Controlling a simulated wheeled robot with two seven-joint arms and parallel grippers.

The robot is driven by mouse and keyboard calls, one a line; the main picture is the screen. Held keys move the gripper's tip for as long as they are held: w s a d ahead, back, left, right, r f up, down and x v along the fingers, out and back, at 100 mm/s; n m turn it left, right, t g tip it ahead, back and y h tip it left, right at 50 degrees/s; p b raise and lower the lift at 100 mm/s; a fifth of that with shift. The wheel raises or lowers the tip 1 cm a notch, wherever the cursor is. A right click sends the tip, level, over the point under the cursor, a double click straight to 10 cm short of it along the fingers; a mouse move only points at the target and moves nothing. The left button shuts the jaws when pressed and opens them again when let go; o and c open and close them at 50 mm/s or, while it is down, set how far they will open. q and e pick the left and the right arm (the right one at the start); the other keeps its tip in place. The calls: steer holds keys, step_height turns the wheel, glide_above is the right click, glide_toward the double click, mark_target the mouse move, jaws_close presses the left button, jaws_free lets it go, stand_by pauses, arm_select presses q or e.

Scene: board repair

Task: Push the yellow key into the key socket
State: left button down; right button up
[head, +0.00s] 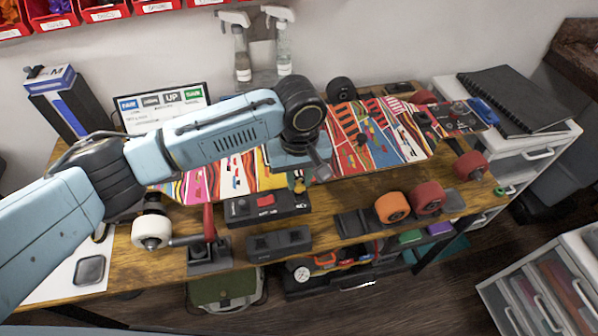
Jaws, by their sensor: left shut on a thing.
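The yellow key (299,187) shows as a small yellow piece just below my left gripper, at the right end of a black box (240,208) with a red switch (266,200). My left gripper (301,175) points down over that end of the box and is shut on the yellow key. The key socket is hidden or too small to make out under the gripper and key, so I cannot tell how deep the key sits. My right gripper is not in view.
A colourful skateboard deck (400,130) lies behind the box. A red-handled lever (208,240) stands to its left, and a black block (279,243) lies in front. Orange (391,207) and red (427,197) wheels stand to the right. Two spray bottles (240,50) are at the back.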

arm_select(q)
steer(key=shift+f, duration=0.7)
stand_by(1.0)
steer(key=shift+p, duration=0.9)
steer(key=shift+f+p, duration=0.4)
stand_by(0.8)
steer(key=shift+f+p, duration=0.1)
steer(key=shift+p, duration=0.4)
steer(key=shift+f, duration=0.55)
stand_by(1.1)
steer(key=c, duration=0.9)
jaws_free()
steer(key=shift+r, duration=0.1)
